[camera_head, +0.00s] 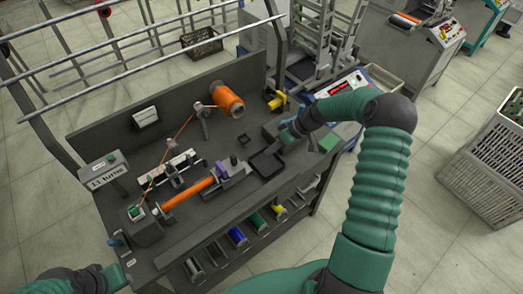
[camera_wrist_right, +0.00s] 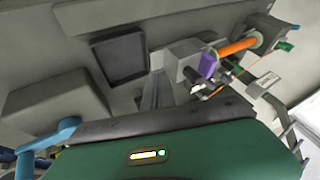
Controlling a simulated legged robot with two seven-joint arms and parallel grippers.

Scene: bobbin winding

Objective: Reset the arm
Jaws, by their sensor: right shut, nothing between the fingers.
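My right arm (camera_head: 378,190) reaches in from the lower right and bends over toward the bench. My right gripper (camera_head: 286,138) is at its end, above the right part of the bench near a black square tray (camera_head: 266,164). It is shut and empty.
The bench (camera_head: 232,83) carries a winder with an orange bobbin (camera_head: 188,193), a large orange spool (camera_head: 228,100) with thread, and a purple block (camera_head: 222,168). Coloured spools (camera_head: 237,238) sit on a shelf below. A grey crate (camera_head: 490,170) stands at the right.

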